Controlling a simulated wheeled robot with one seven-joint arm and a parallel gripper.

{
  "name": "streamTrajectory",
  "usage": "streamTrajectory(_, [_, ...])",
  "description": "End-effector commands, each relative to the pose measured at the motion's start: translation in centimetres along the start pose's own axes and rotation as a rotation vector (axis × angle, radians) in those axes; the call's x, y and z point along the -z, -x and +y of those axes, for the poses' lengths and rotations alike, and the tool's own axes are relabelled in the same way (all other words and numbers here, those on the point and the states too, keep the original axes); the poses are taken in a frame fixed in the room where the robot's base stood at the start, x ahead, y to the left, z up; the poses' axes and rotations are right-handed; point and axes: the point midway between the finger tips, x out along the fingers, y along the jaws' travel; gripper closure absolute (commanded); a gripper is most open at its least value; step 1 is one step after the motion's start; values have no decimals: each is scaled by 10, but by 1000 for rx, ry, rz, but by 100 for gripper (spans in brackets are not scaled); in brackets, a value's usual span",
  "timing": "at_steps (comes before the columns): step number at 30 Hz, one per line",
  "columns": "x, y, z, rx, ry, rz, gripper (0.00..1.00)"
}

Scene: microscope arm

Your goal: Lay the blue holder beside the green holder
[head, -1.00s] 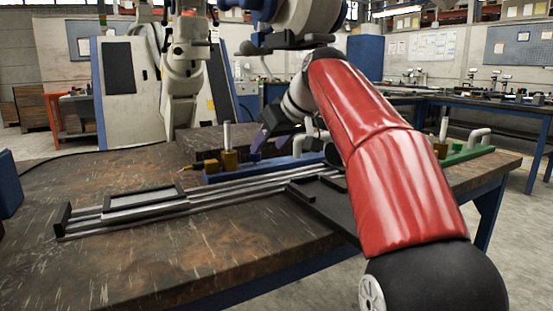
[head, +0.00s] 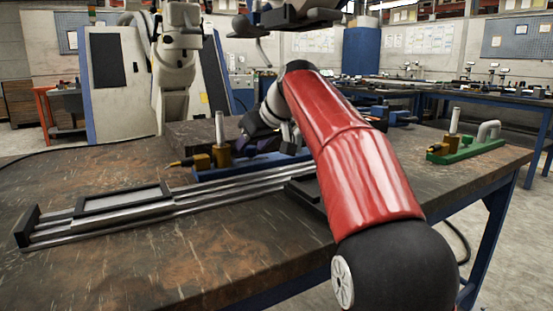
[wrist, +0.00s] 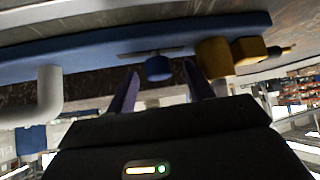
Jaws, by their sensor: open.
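The blue holder (head: 213,173) is a long blue base on the table behind the metal rail, with a brass block and an upright metal pin at its left end. My red arm covers its right part. In the wrist view the blue holder (wrist: 105,40) runs across the top, with a grey bent handle at left and brass parts at right. My gripper (wrist: 162,85) is open, its two purple fingers apart near the holder, with a short blue knob showing between them; contact cannot be told. The green holder (head: 468,150) sits at the table's right end, with a pin and a grey handle.
A long metal rail (head: 110,215) with a dark frame lies in front of the blue holder. The table (head: 170,270) is bare at the front and around the green holder's left side. A white machine (head: 118,85) stands behind the table.

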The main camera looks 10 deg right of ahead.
Motion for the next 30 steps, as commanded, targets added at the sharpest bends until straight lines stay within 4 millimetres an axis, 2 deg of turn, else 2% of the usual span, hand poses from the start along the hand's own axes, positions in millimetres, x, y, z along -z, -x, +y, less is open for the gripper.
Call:
streamTrajectory(1, [-1,-9,0,1,0,-2,48])
streamTrajectory(3, [0,-15,0,0,0,-2,48])
streamTrajectory(10, [0,-15,0,-1,0,0,49])
streamTrajectory(22, [0,-15,0,-1,0,0,100])
streamTrajectory(30, [2,-13,0,-3,2,5,100])
